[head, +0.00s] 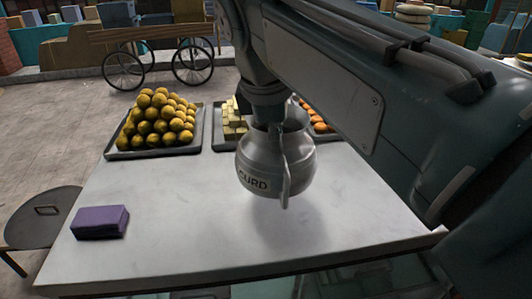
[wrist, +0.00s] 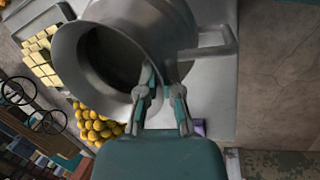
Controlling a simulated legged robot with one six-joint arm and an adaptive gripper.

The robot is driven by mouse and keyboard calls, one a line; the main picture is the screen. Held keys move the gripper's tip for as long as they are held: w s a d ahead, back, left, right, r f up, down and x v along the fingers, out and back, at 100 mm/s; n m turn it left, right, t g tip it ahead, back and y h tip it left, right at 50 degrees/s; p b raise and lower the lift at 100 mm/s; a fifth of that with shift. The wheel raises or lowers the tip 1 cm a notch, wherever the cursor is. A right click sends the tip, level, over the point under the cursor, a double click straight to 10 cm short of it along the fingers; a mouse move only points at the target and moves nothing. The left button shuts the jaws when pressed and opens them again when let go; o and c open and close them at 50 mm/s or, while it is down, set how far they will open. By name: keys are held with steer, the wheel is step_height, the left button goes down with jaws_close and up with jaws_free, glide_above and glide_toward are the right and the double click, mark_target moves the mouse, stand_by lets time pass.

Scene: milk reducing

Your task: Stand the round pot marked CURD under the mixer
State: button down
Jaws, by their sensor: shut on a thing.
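The round grey metal pot marked CURD (head: 258,172) hangs from my gripper above the light table, roughly upright, with a shadow below it. Its handle faces the camera in the head view. In the wrist view the pot (wrist: 118,28) shows its wide open mouth, dark inside, and its handle at the right. My gripper (wrist: 164,86) is shut on the pot at its rim, one finger by the mouth and the other on the outer side. I cannot make out a mixer in either view.
The table (head: 165,220) is clear at its front and middle. A purple block (head: 100,222) lies at its front left. A tray of yellow balls (head: 160,120), pale blocks (head: 233,122) and orange sweets (head: 318,124) stand along the back. A round stool (head: 40,215) is at left.

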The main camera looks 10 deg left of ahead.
mark_target(261, 168)
steer(key=shift+w+a+f, duration=0.2)
steer(key=shift+a+f, duration=0.4)
steer(key=shift+f, duration=0.3)
steer(key=f, duration=0.1)
steer(key=a+f, duration=0.1)
steer(key=f, duration=0.2)
steer(key=shift+w+a+f, duration=0.2)
steer(key=shift+a+f, duration=0.05)
steer(key=shift+f, duration=0.1)
steer(key=c, duration=0.8)
jaws_free()
steer(key=shift+d+f, duration=0.1)
steer(key=v, duration=1.2)
